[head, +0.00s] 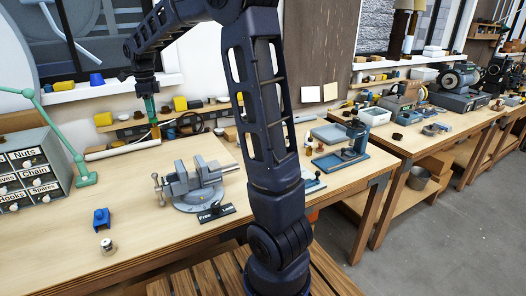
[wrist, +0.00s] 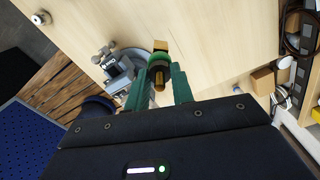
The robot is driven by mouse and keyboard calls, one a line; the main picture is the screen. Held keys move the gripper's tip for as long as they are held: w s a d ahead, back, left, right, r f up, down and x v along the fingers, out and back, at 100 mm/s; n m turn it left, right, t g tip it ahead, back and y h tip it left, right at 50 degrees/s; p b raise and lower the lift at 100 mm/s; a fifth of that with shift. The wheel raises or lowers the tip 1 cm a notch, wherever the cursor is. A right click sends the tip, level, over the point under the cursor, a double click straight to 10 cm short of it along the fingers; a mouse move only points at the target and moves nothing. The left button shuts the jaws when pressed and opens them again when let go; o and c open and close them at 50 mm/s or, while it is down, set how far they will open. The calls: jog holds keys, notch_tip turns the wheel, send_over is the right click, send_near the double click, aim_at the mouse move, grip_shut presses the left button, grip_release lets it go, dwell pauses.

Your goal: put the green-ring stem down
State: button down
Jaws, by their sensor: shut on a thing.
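My gripper (head: 150,106) is over the back of the wooden bench, left of my upper arm in the head view. In the wrist view its green fingers (wrist: 158,92) are shut on the green-ring stem (wrist: 160,62). The stem's green ring and brass-coloured end stick out beyond the fingertips. In the head view the lower end of the stem (head: 155,132) shows under the fingers, close above the bench top or touching it; I cannot tell which. The part between the fingers is mostly hidden.
A grey vise (head: 188,183) with a black sign (head: 215,212) stands in front. A blue block (head: 101,218) and a small metal-and-white cylinder (head: 107,246) are at the front left. A drawer cabinet (head: 30,170) and green lamp arm (head: 62,130) are left. Bare bench top (head: 120,185) lies between.

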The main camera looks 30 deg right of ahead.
jog(key=w+d+f+m, duration=0.1)
jog(key=w+d+m, duration=0.3)
jog(key=d, duration=0.8)
jog(key=w+d+f+m, duration=0.1)
jog(key=w+d, duration=0.6)
jog(key=d, duration=0.6)
jog(key=s+d+f+m, duration=0.1)
jog(key=d+m, duration=0.2)
jog(key=d, duration=1)
jog(key=d+f+m, duration=0.2)
jog(key=d, duration=1.2)
notch_tip(320, 180, down, 19)
jog(key=shift+s+a, duration=0.15)
jog(key=shift+f, duration=0.1)
jog(key=c, duration=1.4)
grip_release()
jog(key=shift+c, duration=0.2)
jog(key=shift+o, duration=1.2)
